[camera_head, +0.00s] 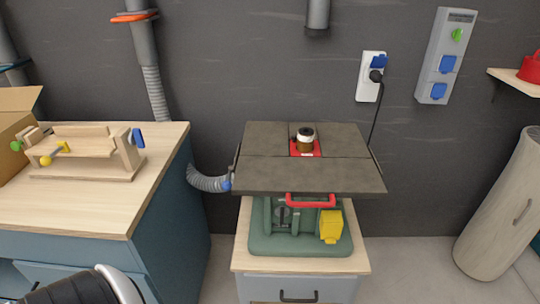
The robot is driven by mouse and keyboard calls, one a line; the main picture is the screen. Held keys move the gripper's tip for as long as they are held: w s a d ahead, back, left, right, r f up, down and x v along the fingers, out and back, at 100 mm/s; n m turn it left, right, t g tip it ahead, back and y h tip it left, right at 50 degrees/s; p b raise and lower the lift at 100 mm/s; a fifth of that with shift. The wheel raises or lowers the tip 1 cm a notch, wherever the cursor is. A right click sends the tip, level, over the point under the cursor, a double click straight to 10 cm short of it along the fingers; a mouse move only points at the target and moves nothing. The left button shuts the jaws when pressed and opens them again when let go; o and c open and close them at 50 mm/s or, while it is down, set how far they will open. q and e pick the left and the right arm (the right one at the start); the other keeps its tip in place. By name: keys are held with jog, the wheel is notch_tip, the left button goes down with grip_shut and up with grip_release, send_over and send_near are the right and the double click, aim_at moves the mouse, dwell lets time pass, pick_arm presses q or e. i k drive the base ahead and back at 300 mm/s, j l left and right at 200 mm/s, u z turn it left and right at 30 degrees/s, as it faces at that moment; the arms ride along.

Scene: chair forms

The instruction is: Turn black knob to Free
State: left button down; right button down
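I cannot clearly make out a black knob or the word Free at this size. A router table (340,178) with a dark grey top stands in the middle on a green base (300,247). A small round part with a white top and a dark and brown body (305,138) stands upright on a red plate in the tabletop. A red bar (310,200) runs along the front under the top, with a yellow block (330,226) below it to the right. Neither of my grippers is in view.
A workbench (90,222) with a wooden jig (85,153) is at left. A black object with a silver rim (80,291) fills the lower left corner. Wall sockets (371,90) and a tall beige cylinder (505,210) are at right. Floor between cylinder and cabinet is clear.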

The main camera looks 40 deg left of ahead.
aim_at(282, 211)
jog(key=u, duration=1.15)
